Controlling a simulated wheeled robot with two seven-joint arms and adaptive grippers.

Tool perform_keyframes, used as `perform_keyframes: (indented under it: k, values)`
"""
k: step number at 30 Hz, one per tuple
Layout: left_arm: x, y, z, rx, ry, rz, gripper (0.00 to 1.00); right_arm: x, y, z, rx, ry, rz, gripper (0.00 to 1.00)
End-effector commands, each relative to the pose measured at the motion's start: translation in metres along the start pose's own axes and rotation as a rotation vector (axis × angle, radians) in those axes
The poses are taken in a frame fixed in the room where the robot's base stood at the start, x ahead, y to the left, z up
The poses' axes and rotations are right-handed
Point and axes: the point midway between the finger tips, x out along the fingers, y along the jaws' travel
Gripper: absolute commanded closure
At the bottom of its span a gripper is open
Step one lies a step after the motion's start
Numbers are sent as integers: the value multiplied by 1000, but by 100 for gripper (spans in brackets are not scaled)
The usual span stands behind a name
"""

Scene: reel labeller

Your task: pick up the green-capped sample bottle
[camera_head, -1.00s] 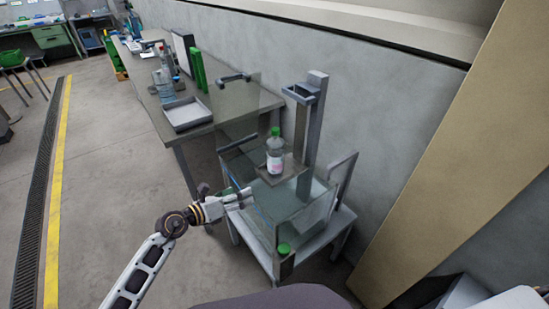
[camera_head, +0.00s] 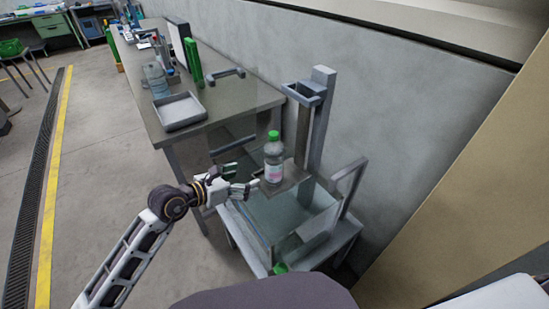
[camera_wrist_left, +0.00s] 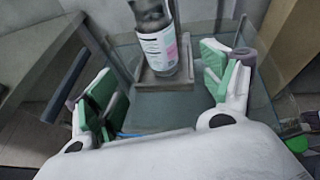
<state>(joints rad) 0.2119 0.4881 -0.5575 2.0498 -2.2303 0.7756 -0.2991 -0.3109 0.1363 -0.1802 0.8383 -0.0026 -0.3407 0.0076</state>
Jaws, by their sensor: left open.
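The green-capped sample bottle (camera_head: 273,158) stands upright on a small grey platform (camera_head: 290,180) of the labeller machine. It is clear, with a white and pink label. In the left wrist view the bottle (camera_wrist_left: 158,45) stands ahead of the fingers, its top cut off by the frame edge. My left gripper (camera_head: 243,178) is open and empty, just left of the bottle and apart from it. In the left wrist view its two green-padded fingers (camera_wrist_left: 165,95) are spread wide, with the bottle beyond the space between them. My right gripper is not in view.
A grey column (camera_head: 318,120) rises behind the platform, and clear panels (camera_head: 318,225) enclose the space below it. Open floor lies left of the bench.

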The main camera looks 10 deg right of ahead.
Motion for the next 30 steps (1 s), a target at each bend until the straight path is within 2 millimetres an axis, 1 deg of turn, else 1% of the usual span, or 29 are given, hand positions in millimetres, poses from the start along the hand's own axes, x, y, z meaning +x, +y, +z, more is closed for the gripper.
perform_keyframes:
  k: [6, 18, 23, 30]
  values:
    - [-3, -2, 4, 53, 9, 12, 18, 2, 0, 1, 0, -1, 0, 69]
    - [-1, -2, 4, 52, 8, 12, 18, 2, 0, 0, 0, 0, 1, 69]
    - [8, -2, 4, 50, 8, 12, 18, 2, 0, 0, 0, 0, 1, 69]
    - [31, -2, 5, 51, 7, 11, 18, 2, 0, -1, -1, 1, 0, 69]
